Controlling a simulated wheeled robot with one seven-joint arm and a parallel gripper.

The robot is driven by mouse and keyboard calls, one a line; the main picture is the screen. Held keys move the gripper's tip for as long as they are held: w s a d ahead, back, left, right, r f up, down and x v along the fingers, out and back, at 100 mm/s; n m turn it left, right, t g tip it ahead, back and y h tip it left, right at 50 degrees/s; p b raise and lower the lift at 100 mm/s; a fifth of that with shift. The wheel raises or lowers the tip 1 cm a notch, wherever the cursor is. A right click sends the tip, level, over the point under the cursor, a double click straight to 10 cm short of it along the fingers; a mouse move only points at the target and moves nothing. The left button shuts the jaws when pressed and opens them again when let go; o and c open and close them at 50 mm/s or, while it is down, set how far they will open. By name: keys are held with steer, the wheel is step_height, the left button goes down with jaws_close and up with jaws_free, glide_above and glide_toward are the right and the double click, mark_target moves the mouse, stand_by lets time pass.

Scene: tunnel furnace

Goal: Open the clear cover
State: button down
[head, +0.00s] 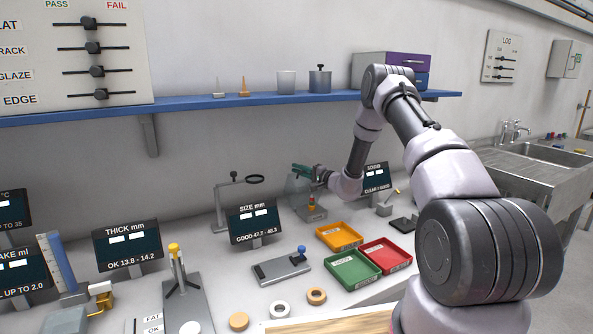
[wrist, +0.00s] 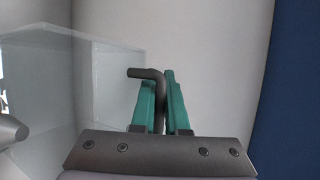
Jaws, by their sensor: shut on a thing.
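The clear cover (head: 297,187) is a see-through box at the back of the bench, left of the SOUND display; its edges are faint in the head view. It also shows as a pale transparent box at the left of the wrist view (wrist: 100,85). A dark bent handle (wrist: 148,73) runs between the green fingers of my gripper (wrist: 161,95) in the wrist view. My gripper (head: 303,169) is shut on this handle, at the upper part of the cover in the head view. I cannot tell how far the cover is tilted.
A small piece with coloured parts (head: 311,204) stands below the cover. A magnifier stand (head: 222,205) is left of it, and the SOUND display (head: 376,178) is right. Orange (head: 357,242), green and red trays lie in front. A blue shelf (head: 210,104) runs above.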

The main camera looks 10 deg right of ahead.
steer(key=shift+w+r, duration=0.15)
steer(key=shift+r, duration=0.3)
steer(key=c, duration=1.2)
jaws_free()
steer(key=shift+f, duration=0.1)
